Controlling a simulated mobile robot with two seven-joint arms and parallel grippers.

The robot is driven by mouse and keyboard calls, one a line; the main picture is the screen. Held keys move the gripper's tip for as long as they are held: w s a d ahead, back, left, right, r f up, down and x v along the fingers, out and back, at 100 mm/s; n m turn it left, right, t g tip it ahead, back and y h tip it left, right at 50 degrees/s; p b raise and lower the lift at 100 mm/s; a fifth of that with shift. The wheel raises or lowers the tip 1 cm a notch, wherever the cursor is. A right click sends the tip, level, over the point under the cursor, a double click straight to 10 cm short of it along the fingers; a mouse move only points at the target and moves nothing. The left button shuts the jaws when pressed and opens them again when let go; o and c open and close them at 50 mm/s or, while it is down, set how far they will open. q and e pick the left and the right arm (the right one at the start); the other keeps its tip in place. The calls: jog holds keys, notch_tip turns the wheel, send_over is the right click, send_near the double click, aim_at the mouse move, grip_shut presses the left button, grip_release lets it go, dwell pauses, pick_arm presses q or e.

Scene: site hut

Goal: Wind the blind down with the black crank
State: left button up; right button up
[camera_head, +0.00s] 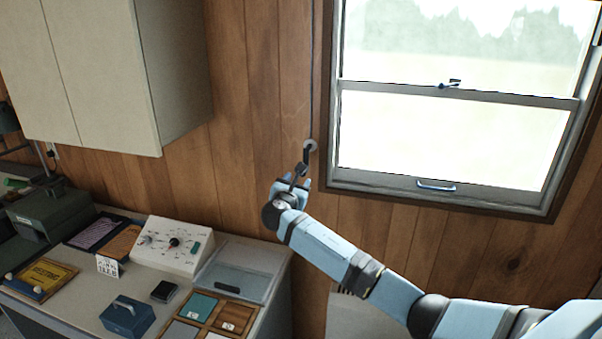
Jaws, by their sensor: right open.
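The black crank (306,156) hangs from a round grey wall mount (310,145) just left of the window frame. My right gripper (301,177) is open at the lower end of the crank, its fingers pointing up at the wall. The fingers overlap the crank's lower part, and I cannot tell whether they touch it. The window (450,130) shows bright glass, and no blind covers the part in view. The window's top is out of view. My left gripper is not in view.
A pale wall cabinet (95,70) hangs at upper left. Below it, a desk (85,290) carries a white control panel (172,246), a blue box (127,316), a clear-lidded tray (240,270) and several other items. The wood-panelled wall below the window is mostly clear.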

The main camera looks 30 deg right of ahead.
aim_at(306, 160)
jog(key=x, duration=0.7)
jog(key=shift+a, duration=0.1)
jog(key=c, duration=0.9)
